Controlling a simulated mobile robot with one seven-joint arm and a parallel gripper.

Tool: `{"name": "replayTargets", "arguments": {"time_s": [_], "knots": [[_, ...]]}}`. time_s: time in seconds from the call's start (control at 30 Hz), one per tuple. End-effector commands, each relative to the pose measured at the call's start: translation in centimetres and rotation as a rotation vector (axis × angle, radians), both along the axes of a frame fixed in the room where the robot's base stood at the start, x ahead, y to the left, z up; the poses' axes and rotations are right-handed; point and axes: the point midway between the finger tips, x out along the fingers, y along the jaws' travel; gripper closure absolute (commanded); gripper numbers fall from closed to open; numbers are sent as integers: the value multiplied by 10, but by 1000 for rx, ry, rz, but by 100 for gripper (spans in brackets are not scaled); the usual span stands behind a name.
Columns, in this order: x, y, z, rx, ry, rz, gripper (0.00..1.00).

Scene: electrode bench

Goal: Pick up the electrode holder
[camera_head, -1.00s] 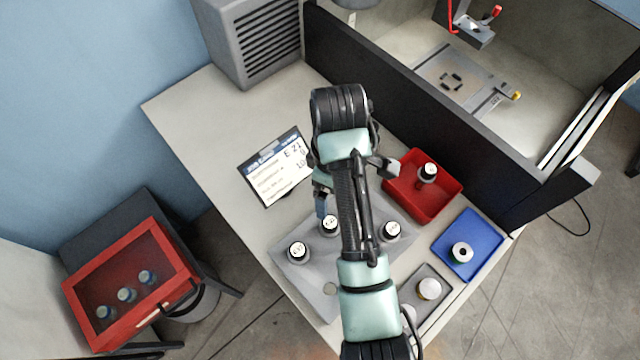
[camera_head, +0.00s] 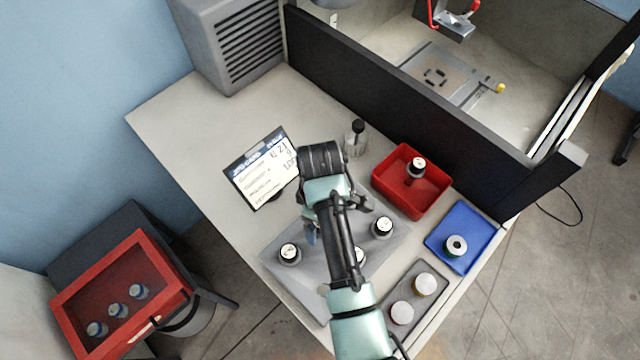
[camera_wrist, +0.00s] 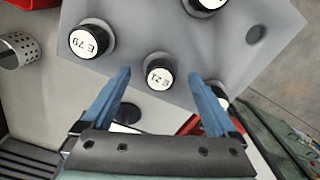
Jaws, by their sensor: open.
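Several black-bodied electrode holders with white labelled tops stand in a grey block (camera_head: 335,290). In the wrist view, the holder marked E 21 (camera_wrist: 160,72) sits between the fingertips of my gripper (camera_wrist: 160,75). My gripper is open, with a blue finger on each side. I cannot tell how far above the holder it is. The holder marked E 79 (camera_wrist: 88,39) stands to its left, and another (camera_wrist: 205,4) is cut off at the top. In the head view, my gripper (camera_head: 311,236) is over the block and hides the E 21 holder; others show at left (camera_head: 289,253) and right (camera_head: 383,227).
A tilted display (camera_head: 262,168) showing E 21 stands behind the block. A red tray (camera_head: 390,185) and a blue tray (camera_head: 470,225) lie to the right. A grey tray (camera_head: 435,305) holds two round pieces.

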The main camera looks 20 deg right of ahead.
Motion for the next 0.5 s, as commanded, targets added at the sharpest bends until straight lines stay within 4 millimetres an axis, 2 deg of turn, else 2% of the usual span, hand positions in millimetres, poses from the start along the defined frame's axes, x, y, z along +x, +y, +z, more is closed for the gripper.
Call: {"name": "replayTargets", "arguments": {"time_s": [0.13,0.37,0.5], "knots": [[0,0,-12,-1,-1,0,7],[0,0,-14,-1,-1,0,7],[0,0,-14,-1,-1,0,29]]}}
